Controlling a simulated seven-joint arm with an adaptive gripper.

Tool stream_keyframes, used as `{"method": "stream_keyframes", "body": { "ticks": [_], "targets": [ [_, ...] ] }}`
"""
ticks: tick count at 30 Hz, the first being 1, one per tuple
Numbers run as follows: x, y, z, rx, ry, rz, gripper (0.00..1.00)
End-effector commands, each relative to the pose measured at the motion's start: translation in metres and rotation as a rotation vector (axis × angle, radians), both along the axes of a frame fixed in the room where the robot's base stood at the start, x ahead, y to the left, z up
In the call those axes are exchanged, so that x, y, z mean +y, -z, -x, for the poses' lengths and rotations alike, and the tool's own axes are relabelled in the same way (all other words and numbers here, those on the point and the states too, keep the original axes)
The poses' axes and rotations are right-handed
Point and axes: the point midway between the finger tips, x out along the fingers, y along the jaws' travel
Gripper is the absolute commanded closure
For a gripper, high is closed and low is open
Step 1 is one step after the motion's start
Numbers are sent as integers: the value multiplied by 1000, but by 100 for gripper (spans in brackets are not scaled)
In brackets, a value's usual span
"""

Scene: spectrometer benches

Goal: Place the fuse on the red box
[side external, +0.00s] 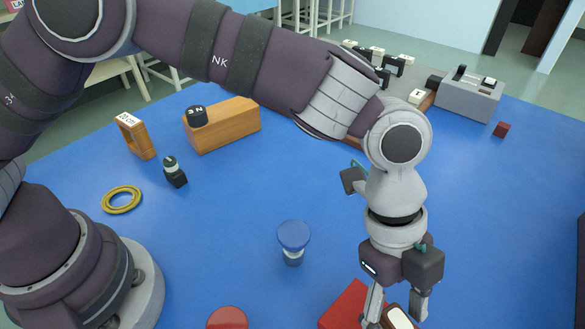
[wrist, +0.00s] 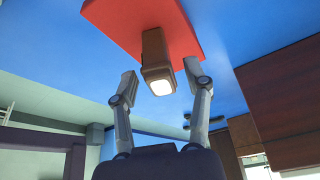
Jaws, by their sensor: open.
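The fuse (side external: 398,318) is a brown block with a pale end face, at the bottom edge of the side external view. It also shows in the wrist view (wrist: 156,60), overlapping the red box (wrist: 120,22). The red box (side external: 343,303) lies flat on the blue table, partly cut off by the frame edge. My gripper (side external: 396,304) points down, with its fingers on either side of the fuse. In the wrist view my gripper (wrist: 163,72) is open, with gaps between fingers and fuse. Whether the fuse's hidden end rests on the box is unclear.
A blue-capped vial (side external: 293,240) and a red disc (side external: 227,318) stand left of the gripper. A grey instrument (side external: 468,98) is at the back right. The right table is mostly clear.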

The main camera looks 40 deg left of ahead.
Motion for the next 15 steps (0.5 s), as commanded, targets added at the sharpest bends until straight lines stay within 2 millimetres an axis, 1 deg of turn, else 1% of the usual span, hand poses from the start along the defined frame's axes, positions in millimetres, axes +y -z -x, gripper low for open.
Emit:
{"method": "stream_keyframes", "body": {
  "ticks": [5, 10, 12, 15],
  "targets": [
    [13, -35, -7, -6, -5, 3, 51],
    [29, -76, -14, -4, -5, 4, 51],
    [34, -90, -15, -4, -3, 3, 51],
    [39, -103, -17, -1, -3, 2, 51]
  ]
}}
